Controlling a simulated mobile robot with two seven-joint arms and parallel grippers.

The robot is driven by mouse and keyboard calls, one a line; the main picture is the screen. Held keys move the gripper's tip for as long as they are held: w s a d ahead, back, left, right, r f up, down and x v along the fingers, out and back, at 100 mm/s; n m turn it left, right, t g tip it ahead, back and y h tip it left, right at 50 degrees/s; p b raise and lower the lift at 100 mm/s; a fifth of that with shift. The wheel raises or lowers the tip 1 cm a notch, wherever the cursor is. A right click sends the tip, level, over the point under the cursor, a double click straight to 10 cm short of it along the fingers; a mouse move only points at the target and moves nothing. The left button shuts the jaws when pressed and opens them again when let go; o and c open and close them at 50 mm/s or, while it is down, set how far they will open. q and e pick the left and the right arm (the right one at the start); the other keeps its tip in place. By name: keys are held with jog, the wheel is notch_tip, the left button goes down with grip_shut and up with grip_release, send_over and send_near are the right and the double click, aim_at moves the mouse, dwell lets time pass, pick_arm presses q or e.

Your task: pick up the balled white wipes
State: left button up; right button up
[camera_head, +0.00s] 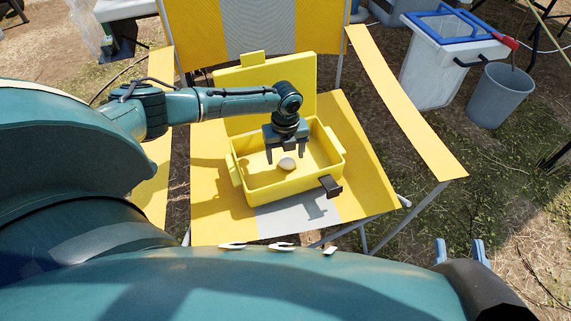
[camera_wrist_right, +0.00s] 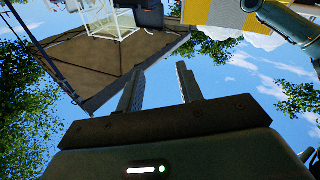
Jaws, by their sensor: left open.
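The balled white wipes (camera_head: 287,163) show as one small off-white lump on the floor of an open yellow box (camera_head: 262,191). The box sits on a yellow and grey folding chair (camera_head: 225,226), with its lid raised at the back. My left gripper (camera_head: 285,153) points down over the box. Its two fingers are apart, one on each side of the lump in the picture. I cannot tell how high the fingertips are above it. My right gripper (camera_head: 460,248) is far off at the lower right, open and empty; its fingers also show in the right wrist view (camera_wrist_right: 160,72).
A dark block (camera_head: 330,186) is at the box's front right corner. The chair's yellow right armrest (camera_head: 405,100) runs beside the box. A white cooler with a blue-framed lid (camera_head: 435,75) and a grey bucket (camera_head: 499,95) stand on the ground to the right.

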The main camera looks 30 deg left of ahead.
pick_arm(q)
notch_tip(320, 180, down, 2)
jog(key=shift+f, duration=0.2)
jog(key=shift+c, duration=0.3)
jog(key=c, duration=1)
jog(key=shift+r, duration=0.1)
